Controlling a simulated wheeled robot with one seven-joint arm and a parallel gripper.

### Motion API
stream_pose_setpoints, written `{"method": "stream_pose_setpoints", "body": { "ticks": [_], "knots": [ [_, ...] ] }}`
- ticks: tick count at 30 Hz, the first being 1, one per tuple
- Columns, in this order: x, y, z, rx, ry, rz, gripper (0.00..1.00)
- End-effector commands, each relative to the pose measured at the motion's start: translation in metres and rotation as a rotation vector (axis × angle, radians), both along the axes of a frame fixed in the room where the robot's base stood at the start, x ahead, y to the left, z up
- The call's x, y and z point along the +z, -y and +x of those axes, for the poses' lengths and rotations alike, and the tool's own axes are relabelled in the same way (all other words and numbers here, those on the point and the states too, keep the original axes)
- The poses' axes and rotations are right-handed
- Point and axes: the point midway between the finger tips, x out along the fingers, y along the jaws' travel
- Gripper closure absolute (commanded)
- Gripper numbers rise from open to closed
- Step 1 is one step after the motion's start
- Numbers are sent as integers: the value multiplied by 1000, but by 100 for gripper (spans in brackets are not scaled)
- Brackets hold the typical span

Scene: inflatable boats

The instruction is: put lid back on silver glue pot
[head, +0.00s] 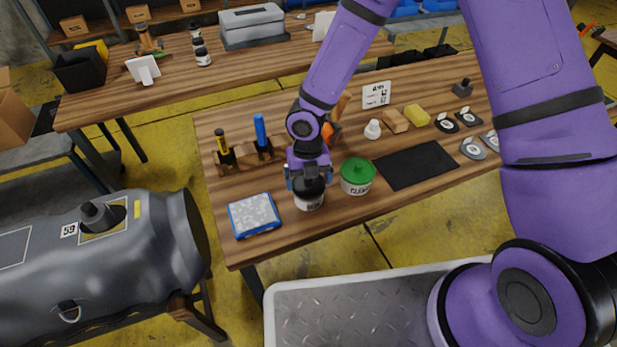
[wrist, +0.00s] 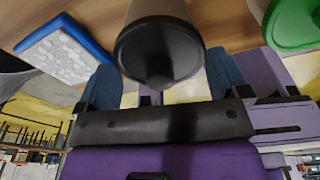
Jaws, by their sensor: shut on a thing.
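The silver glue pot (head: 309,203) stands upright near the front edge of the wooden bench, a pale label on its side. Its black lid (head: 309,187) is at its mouth, under my gripper (head: 308,174). In the wrist view the round black lid (wrist: 160,48) with its knob lies against the end of the grey pot body (wrist: 158,8), and I see no gap between them. The fingers of my gripper (wrist: 163,78) are on both sides of the knob, shut on the lid. The exact finger contact is hidden.
A green-lidded pot (head: 357,178) stands close on the right. A blue-edged tray with a grey pad (head: 254,215) lies on the left. A wooden tool rack (head: 240,156) is behind. A black mat (head: 416,167) lies further right, with a sponge (head: 417,115) behind it.

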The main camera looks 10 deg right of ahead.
Motion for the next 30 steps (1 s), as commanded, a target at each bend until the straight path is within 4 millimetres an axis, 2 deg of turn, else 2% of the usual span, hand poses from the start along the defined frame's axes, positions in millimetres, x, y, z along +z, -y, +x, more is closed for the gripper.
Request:
{"method": "stream_pose_setpoints", "body": {
  "ticks": [27, 28, 30],
  "knots": [
    [-2, 0, 0, 1, 0, 0, 29],
    [-2, 0, 0, 1, 0, 0, 0],
    [-2, 0, 0, 1, 0, 0, 0]
  ]
}}
